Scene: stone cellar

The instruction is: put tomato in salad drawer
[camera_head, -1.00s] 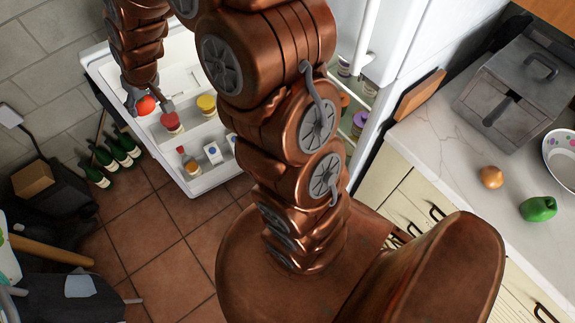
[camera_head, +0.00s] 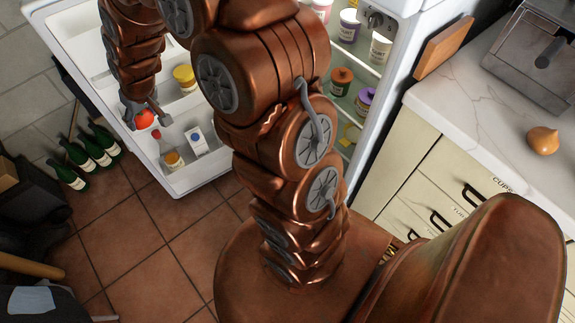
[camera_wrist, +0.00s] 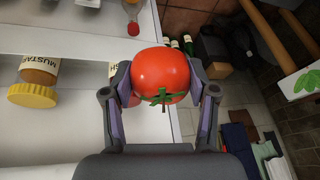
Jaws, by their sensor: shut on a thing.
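A red tomato (camera_wrist: 160,76) with a green stem is held between the two fingers of my gripper (camera_wrist: 160,85) in the wrist view. In the head view the tomato (camera_head: 144,118) shows at the tip of my gripper (camera_head: 145,112), in front of the open fridge door (camera_head: 205,175). The fridge (camera_head: 350,60) stands open, and part of its shelves shows to the right of my arm. My arm hides much of the fridge inside, and I cannot make out the salad drawer.
The door shelves hold a yellow-lidded mustard jar (camera_head: 184,77), a sauce bottle (camera_head: 171,153) and a carton (camera_head: 197,142). Several green bottles (camera_head: 92,150) stand on the floor at left. The counter (camera_head: 460,120) at right bears an onion (camera_head: 543,140) and a grey metal box (camera_head: 540,60).

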